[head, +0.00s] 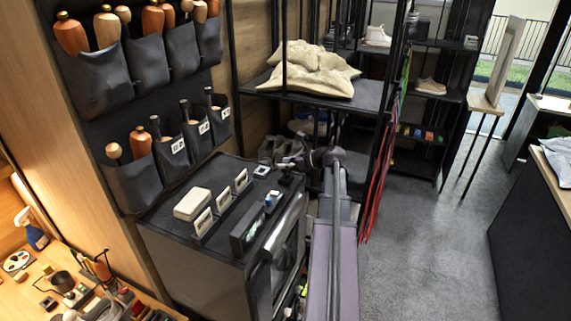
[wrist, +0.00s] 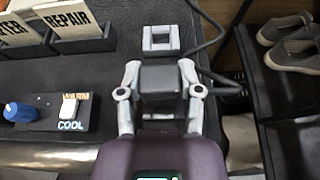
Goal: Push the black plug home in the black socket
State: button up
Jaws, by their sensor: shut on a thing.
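The black plug (wrist: 160,80) is a dark block between the two pale fingers of my gripper (wrist: 160,76) in the wrist view. My gripper is shut on it. The plug is too small to make out there.
A card holder (wrist: 84,43) and a panel with a blue knob (wrist: 20,111) are to the left on the cabinet top (head: 160,215). A dark cable (wrist: 213,40) runs along the right. Grey shoes (wrist: 290,42) stand on a rack to the right.

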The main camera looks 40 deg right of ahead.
aim_at(286, 160)
jog(key=shift+f+b, duration=1.35)
jog(key=shift+f, duration=0.05)
jog(key=o, duration=1.1)
jog(key=shift+o, duration=0.2)
jog(key=shift+r, duration=0.25)
notch_tip(286, 160, up, 8)
jog(key=p, duration=0.9)
jog(key=shift+r, duration=0.25)
jog(key=w+a+r+p, duration=0.1)
jog(key=w+a, duration=0.2)
jog(key=w, duration=0.6)
jog(key=shift+a, duration=0.4)
